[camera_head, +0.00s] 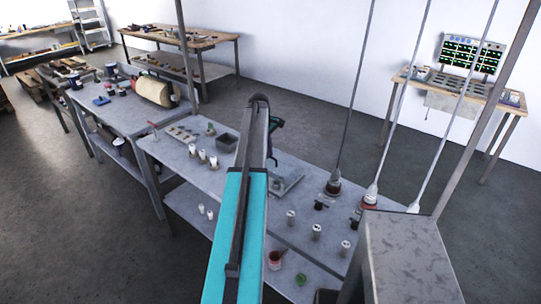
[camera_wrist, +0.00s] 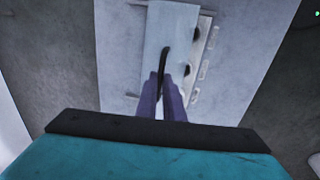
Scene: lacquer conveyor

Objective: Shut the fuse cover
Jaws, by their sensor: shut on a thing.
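The fuse cover (camera_wrist: 174,22) is a pale flat panel at the top middle of the wrist view. It lies over part of a grey fuse box (camera_wrist: 207,45), whose right side shows dark round openings and small pale tabs. A thin dark curved handle (camera_wrist: 165,60) stands in front of the panel. My gripper (camera_wrist: 166,82) has its purple fingers closed around the lower part of this handle. In the head view the box (camera_head: 290,184) shows as a flat grey plate on the long bench, partly hidden by my arm. How far the cover is tilted I cannot tell.
The long grey bench (camera_head: 185,165) holds white cups (camera_head: 207,158), a dark grey bin (camera_head: 227,141) and several capped jars (camera_head: 316,231). A grey block (camera_head: 408,245) stands at the front right.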

